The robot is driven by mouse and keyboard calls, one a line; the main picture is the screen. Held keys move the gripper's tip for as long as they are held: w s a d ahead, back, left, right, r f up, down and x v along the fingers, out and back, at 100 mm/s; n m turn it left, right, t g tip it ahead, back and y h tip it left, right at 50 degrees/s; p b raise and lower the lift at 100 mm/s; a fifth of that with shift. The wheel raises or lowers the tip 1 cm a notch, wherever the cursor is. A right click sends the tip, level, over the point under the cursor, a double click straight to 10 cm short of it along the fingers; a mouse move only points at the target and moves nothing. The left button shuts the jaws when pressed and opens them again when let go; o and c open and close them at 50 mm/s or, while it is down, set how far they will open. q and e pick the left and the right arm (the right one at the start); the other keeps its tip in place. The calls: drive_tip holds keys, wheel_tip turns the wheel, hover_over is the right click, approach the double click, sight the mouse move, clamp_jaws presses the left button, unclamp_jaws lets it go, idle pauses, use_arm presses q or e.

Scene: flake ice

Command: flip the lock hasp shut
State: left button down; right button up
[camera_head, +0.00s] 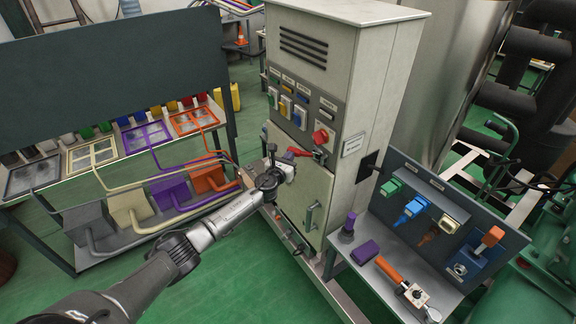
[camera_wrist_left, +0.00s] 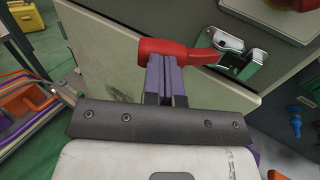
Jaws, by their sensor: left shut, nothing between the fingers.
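A red handle (camera_head: 299,152) with a metal latch plate (camera_head: 320,153) sits on the front of the pale electrical cabinet (camera_head: 342,94); this looks like the lock hasp. In the left wrist view the red handle (camera_wrist_left: 178,51) points left from the metal latch (camera_wrist_left: 236,56). My left gripper (camera_head: 288,167) is at the cabinet front, just below the handle. In the left wrist view its purple fingers (camera_wrist_left: 166,62) are shut with nothing between them. Their tips overlap the handle's lower edge; I cannot tell whether they touch. My right gripper is not in view.
Buttons and a red knob (camera_head: 321,136) sit above the latch; a door handle (camera_head: 311,214) sticks out below. On the left is a bench with coloured bins (camera_head: 128,207). On the right, a grey bench (camera_head: 391,285) holds an orange-handled tool (camera_head: 389,270) and a purple block (camera_head: 364,251).

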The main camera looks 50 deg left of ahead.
use_arm(q)
drive_tip(key=a+m+h+b, duration=0.1)
drive_tip(key=h+b, duration=0.1)
drive_tip(key=w+a+m+h+b, duration=0.1)
drive_tip(key=h+b, duration=0.1)
drive_tip(key=b, duration=0.1)
drive_tip(key=w+m+t+h+b, duration=0.1)
drive_tip(key=m+h+b, duration=0.1)
drive_tip(key=shift+w+a+f+b, duration=0.15)
drive_tip(key=shift+a+f+b, duration=0.15)
drive_tip(key=shift+a, duration=0.1)
drive_tip(key=shift+w+a+r+b, duration=0.25)
drive_tip(key=shift+w+b, duration=0.2)
drive_tip(key=shift+b, duration=0.5)
drive_tip(key=shift+s, duration=0.2)
drive_tip(key=s+a, duration=0.2)
drive_tip(key=s, duration=1.1)
drive_tip(key=shift+s, duration=0.15)
